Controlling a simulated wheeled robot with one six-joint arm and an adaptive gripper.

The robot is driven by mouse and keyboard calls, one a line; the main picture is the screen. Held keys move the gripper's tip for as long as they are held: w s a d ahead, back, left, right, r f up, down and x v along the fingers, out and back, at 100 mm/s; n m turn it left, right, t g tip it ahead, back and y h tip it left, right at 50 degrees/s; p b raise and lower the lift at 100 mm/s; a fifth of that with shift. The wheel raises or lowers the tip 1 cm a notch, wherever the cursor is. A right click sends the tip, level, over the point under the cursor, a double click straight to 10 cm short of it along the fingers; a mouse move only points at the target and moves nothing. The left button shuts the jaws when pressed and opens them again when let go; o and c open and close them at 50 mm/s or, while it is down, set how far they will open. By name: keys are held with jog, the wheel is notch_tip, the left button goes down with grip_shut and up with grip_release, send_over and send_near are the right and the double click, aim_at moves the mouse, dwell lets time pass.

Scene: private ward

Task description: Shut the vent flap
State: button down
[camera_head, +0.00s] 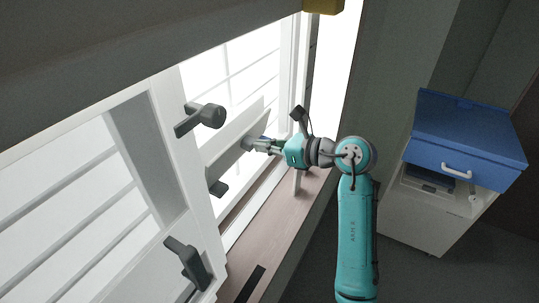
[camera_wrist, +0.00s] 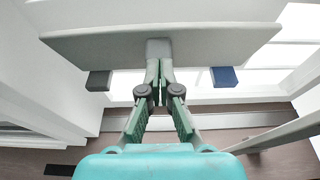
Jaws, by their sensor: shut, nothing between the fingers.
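The vent flap (camera_head: 228,154) is a long pale grey panel low in the white window, beyond my gripper in the head view. In the wrist view the flap (camera_wrist: 90,48) spans the upper part, with a small grey tab (camera_wrist: 158,47) at its middle. It seems to stand out at a tilt; how far is hard to tell. My gripper (camera_head: 247,143) is shut and empty. In the wrist view its fingertips (camera_wrist: 158,68) are at the tab's lower end; whether they touch it is unclear. A dark grey block (camera_wrist: 98,80) and a blue block (camera_wrist: 224,76) show below the flap's edge.
A brownish sill (camera_head: 268,215) runs below the window. Dark handles (camera_head: 205,117) stick out from the white frame at left, with another lower handle (camera_head: 188,262). A white cabinet with a blue top (camera_head: 465,130) stands at right, clear of my arm.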

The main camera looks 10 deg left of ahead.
aim_at(245, 136)
jog(key=shift+w+a+r, duration=0.2)
jog(key=shift+a+r, duration=0.3)
jog(key=shift+a, duration=0.05)
jog(key=shift+w+a+r, duration=0.15)
jog(key=shift+a+r, duration=0.35)
jog(key=shift+a, duration=0.05)
